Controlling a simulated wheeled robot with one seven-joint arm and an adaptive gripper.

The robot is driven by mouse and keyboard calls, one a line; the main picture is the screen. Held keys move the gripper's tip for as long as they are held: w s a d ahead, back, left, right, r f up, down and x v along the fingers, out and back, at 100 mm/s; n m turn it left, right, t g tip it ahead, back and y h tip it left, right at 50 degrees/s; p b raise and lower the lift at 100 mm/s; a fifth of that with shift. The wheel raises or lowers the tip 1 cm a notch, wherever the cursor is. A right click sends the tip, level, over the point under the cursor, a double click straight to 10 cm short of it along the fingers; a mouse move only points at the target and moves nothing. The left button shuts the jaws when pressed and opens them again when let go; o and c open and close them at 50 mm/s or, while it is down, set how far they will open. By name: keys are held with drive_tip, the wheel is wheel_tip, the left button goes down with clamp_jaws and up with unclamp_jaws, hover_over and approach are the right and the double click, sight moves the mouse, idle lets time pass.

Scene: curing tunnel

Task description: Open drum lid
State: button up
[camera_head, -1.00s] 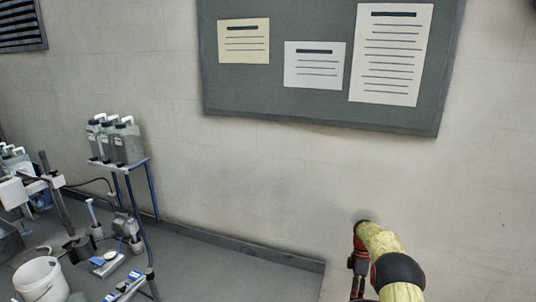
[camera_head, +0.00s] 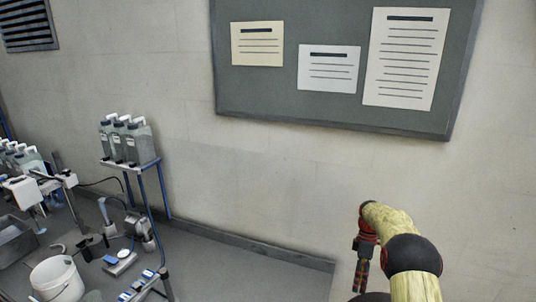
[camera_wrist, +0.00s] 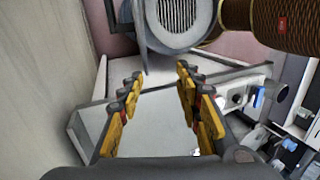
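I cannot pick out a drum or its lid for certain in either view. My gripper (camera_wrist: 160,76) is open in the wrist view, its two yellow and black fingers spread with nothing held between them. In the head view my gripper (camera_head: 362,278) hangs down at the lower right, in front of the bare wall; its fingertips are too small there to judge. A pale grey flat panel (camera_wrist: 158,120) shows beyond and between the fingers in the wrist view.
In the wrist view, a grey vented housing (camera_wrist: 180,18) and a brown ribbed hose (camera_wrist: 265,22) are at the top. In the head view, a white bucket (camera_head: 57,283) and a blue-legged stand (camera_head: 136,166) with jugs are at left. A notice board (camera_head: 285,105) hangs above.

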drive_tip(key=s+a+r+m+t+h+b, duration=0.1)
drive_tip(key=s+a+r+m+t+b, duration=0.15)
drive_tip(key=s+a+r, duration=0.5)
drive_tip(key=s+a+r+m+t+b, duration=0.3)
drive_tip(key=s+r, duration=0.5)
drive_tip(key=r, duration=0.6)
drive_tip(key=s+a+f+m+t+b, duration=0.2)
drive_tip(key=s+m, duration=0.2)
drive_tip(key=s, duration=0.8)
drive_tip(key=s+a+f+m+t+b, duration=0.2)
drive_tip(key=s+m+b, duration=0.1)
drive_tip(key=s, duration=0.9)
drive_tip(key=shift+s+a+m, duration=0.15)
drive_tip(key=shift+s+m, duration=0.05)
drive_tip(key=shift+m, duration=0.25)
